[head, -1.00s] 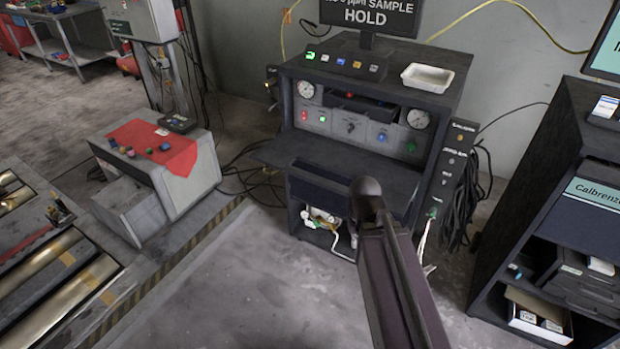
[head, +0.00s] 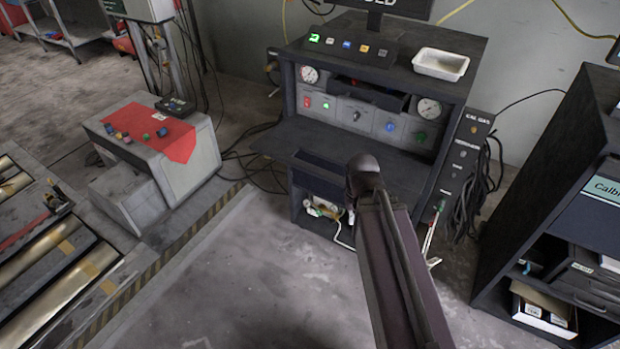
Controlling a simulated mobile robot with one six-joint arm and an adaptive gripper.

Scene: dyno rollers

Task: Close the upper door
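The dark cabinet (head: 465,85) stands at the middle back. Its upper door (head: 335,143) is a wide dark panel folded down, sticking out roughly level in front of the gauge and switch panel (head: 355,115). My arm rises from the lower right to a dark rounded joint, which overlaps the door's front edge in the picture. I cannot tell whether it touches the door. My gripper is not visible; what lies beyond the joint is hidden.
An open lower compartment (head: 322,208) holds white hoses. A white tray (head: 440,64) sits on the cabinet top. Cables hang at its right side. A shelf unit (head: 560,190) stands right, a grey box with red cloth (head: 170,143) left. The floor (head: 270,270) in front is clear.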

